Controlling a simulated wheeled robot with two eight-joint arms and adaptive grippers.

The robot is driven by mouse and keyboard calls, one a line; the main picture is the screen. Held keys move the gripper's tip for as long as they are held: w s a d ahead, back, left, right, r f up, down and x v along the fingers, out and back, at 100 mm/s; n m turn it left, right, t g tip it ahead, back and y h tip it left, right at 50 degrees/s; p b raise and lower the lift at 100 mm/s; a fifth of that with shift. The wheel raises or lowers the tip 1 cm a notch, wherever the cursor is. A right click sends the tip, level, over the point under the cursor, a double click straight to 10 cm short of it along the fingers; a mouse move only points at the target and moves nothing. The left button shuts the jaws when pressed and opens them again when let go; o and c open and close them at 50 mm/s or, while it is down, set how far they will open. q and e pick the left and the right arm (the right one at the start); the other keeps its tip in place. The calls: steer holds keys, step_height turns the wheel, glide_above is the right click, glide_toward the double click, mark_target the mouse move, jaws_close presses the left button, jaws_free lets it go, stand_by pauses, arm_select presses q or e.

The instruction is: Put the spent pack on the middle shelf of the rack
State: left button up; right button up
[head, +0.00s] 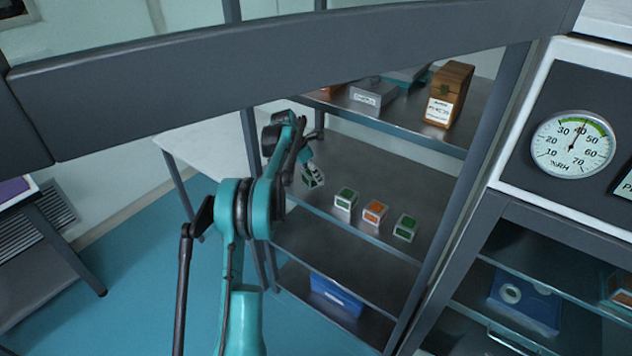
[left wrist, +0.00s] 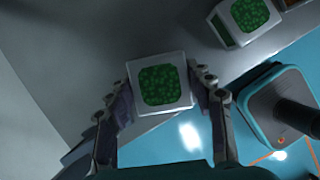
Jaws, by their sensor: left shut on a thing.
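A small white pack (left wrist: 160,85) with a speckled green top sits between the fingers of my left gripper (left wrist: 161,80) in the left wrist view. The gripper is shut on it. In the head view my left gripper (head: 298,160) reaches to the left part of the rack's middle shelf (head: 390,185), with the held pack (head: 314,178) tilted at its fingers. In the left wrist view the pack overlaps the shelf's front edge; I cannot tell whether it touches the shelf. My right gripper is not in view.
To the right on the middle shelf stand a green pack (head: 345,198), an orange pack (head: 374,211) and another green pack (head: 405,227). The upper shelf holds a wooden box (head: 447,95) and a grey box (head: 372,94). A blue bin (head: 336,294) is on the bottom shelf. A rack post (head: 252,145) stands near my arm.

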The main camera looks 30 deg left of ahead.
arm_select(q)
steer(key=shift+w+d, duration=0.15)
steer(key=shift+w, duration=0.15)
steer(key=shift+w+d+f, duration=0.15)
steer(key=shift+w+f, duration=0.1)
step_height(320, 180, down, 3)
steer(key=shift+f+b, duration=0.1)
steer(key=shift+b, duration=0.8)
steer(key=o, duration=1.2)
steer(key=shift+o, duration=0.2)
